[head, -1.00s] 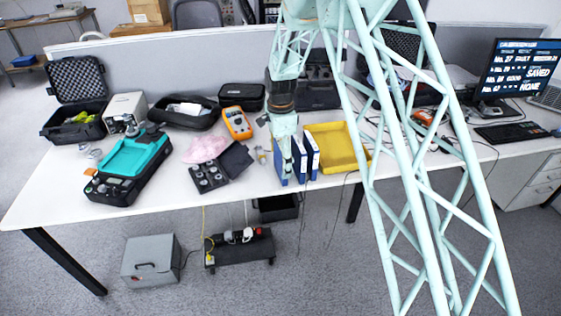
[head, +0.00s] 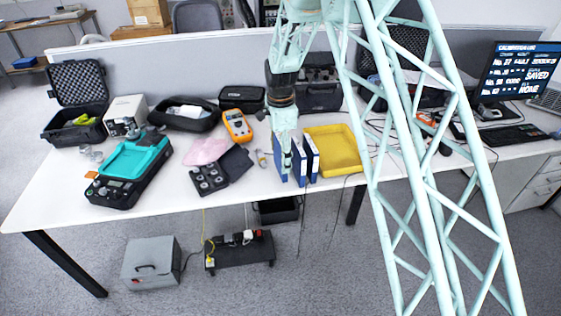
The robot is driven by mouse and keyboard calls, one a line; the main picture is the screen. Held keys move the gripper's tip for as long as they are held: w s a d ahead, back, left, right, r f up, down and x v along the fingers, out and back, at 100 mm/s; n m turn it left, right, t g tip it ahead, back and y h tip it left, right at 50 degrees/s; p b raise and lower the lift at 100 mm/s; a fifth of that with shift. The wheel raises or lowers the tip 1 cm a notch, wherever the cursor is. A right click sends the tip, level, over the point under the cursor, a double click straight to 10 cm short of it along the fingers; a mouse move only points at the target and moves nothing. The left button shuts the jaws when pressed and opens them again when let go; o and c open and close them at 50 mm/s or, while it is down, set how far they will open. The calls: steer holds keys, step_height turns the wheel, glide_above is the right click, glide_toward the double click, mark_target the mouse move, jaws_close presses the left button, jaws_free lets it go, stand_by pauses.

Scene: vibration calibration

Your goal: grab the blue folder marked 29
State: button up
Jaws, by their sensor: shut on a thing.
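Blue folders stand upright side by side near the front edge of the white table, left of the yellow tray. My gripper (head: 287,163) points down at the left folders and is shut on one of them. The left folder (head: 278,160) shows its blue side beside my gripper. A middle folder (head: 299,165) and a right folder (head: 312,158) show white-edged spines. The number marks are too small to read, so I cannot tell which folder is 29. My fingers partly hide the folder tops.
A yellow tray (head: 334,168) lies right of the folders. A black case with round weights (head: 209,180), a pink cloth (head: 205,150) and an orange meter (head: 237,125) lie to the left. A black case (head: 319,97) stands behind. The table's front edge (head: 255,202) is close.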

step_height(320, 180, up, 6)
steer(key=p, duration=0.1)
steer(key=shift+r, duration=0.15)
